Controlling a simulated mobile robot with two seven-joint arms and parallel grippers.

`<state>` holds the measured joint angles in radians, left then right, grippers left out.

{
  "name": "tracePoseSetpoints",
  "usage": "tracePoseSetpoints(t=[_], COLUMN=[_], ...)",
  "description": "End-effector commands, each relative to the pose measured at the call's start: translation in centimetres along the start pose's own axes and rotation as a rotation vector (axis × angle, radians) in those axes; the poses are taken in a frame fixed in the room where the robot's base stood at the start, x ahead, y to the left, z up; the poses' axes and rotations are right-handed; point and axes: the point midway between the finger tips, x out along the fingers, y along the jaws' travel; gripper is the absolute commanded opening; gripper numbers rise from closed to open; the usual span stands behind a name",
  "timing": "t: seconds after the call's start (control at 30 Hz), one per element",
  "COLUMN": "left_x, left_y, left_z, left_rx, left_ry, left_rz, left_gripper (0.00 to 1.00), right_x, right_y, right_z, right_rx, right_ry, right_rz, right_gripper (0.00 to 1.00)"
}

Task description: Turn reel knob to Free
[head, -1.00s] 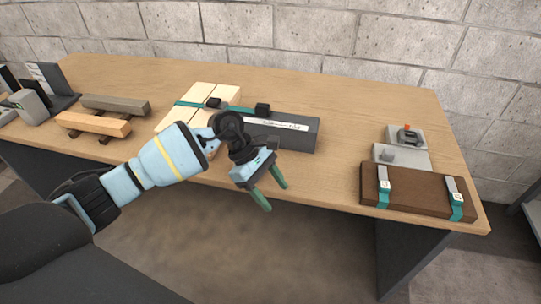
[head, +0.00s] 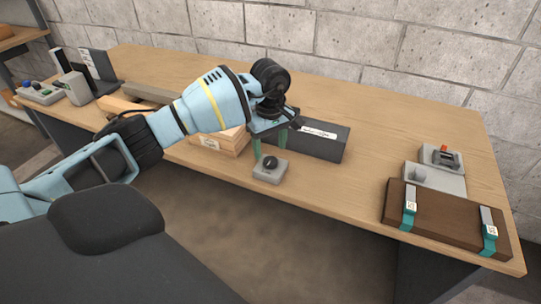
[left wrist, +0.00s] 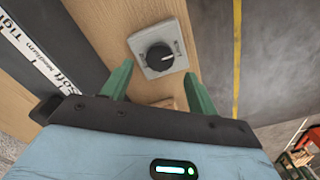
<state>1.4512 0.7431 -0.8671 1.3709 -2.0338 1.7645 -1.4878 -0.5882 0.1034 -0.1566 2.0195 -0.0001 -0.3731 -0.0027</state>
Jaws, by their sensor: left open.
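The knob is a black round dial (head: 270,162) on a small grey square plate (head: 271,175) near the table's front edge. In the left wrist view the black dial (left wrist: 160,57) shows a white pointer mark, and its grey plate (left wrist: 150,40) lies just beyond the fingertips. My left gripper (head: 270,155) is above and behind the knob in the head view, its green fingers pointing down. In the left wrist view the open left gripper (left wrist: 157,82) has the knob ahead between its two fingers, apart from them. No position labels are readable. My right gripper is out of view.
A dark grey box with a white label (head: 322,142) stands right behind the knob. A wooden crate (head: 228,142) is on its left. A brown case with teal straps (head: 447,219) and grey switch boxes (head: 434,178) stand at the right. The table between is clear.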

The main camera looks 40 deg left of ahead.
Motion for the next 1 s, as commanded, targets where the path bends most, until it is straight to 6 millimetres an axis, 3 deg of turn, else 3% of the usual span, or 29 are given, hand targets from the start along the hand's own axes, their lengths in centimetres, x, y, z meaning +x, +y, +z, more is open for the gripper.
tracePoseSetpoints(t=[0.1,0.3,0.67,1.0], left_x=[1.8,3.6,4.1,4.0], left_y=[-0.1,0.0,0.0,0.0], left_z=[0.1,0.0,0.0,0.0], left_rx=[-0.002,-0.001,-0.001,-0.001], left_ry=[-0.002,-0.001,-0.001,-0.001], left_rz=[-0.002,0.001,0.002,0.001], left_gripper=[0.59,0.59,0.58,0.15], right_x=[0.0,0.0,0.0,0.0], right_y=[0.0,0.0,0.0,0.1], right_z=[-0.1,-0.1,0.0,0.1], right_rx=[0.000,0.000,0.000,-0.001], right_ry=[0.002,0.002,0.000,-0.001], right_rz=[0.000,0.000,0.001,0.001], right_gripper=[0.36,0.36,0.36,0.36])
